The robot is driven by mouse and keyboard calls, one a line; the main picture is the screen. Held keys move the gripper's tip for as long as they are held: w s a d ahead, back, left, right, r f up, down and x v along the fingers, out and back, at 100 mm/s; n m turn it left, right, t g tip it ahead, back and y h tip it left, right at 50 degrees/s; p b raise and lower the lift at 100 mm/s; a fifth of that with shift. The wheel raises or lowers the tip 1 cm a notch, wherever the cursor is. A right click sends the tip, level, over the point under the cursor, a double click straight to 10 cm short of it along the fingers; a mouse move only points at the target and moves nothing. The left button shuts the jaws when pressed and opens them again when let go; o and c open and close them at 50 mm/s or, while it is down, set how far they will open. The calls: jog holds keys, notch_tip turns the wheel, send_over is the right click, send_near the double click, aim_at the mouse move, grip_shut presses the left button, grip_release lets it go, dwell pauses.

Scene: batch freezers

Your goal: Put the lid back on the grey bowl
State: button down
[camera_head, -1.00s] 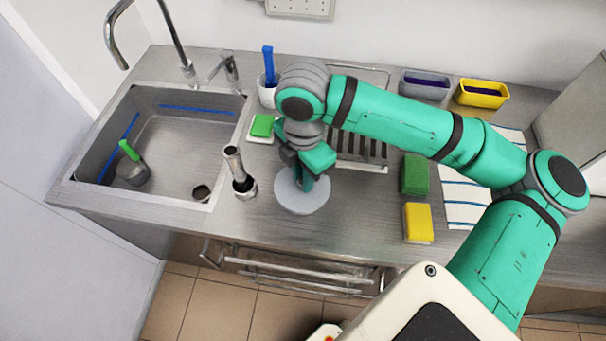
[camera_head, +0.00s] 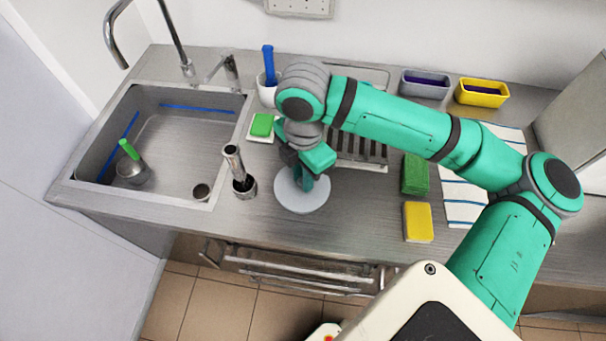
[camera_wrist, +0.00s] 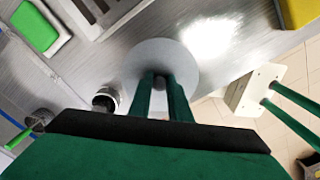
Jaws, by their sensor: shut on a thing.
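The lid is a round light grey disc (camera_head: 301,196) at the counter's front edge, right of the sink; it also shows in the wrist view (camera_wrist: 185,62). My gripper (camera_head: 308,184) is above it, pointing down. In the wrist view my gripper's fingers (camera_wrist: 162,82) are close together on the small knob at the disc's middle, which they mostly hide. No round grey bowl shows clearly; whether one is under the disc, or how high the disc is above the counter, I cannot tell. A grey rectangular tub (camera_head: 425,86) stands at the back.
A metal cylinder (camera_head: 240,175) stands close left of the disc, beside the sink (camera_head: 170,130). A green sponge (camera_head: 415,174) and a yellow sponge (camera_head: 418,222) lie to the right. A dish rack (camera_head: 360,150) is behind. A yellow tub (camera_head: 482,93) stands at the back right.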

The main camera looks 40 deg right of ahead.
dwell(0.4)
jog(key=c, duration=1.1)
grip_release()
jog(key=shift+w+r, duration=0.15)
jog(key=shift+r, duration=3.35)
jog(key=shift+c, duration=0.5)
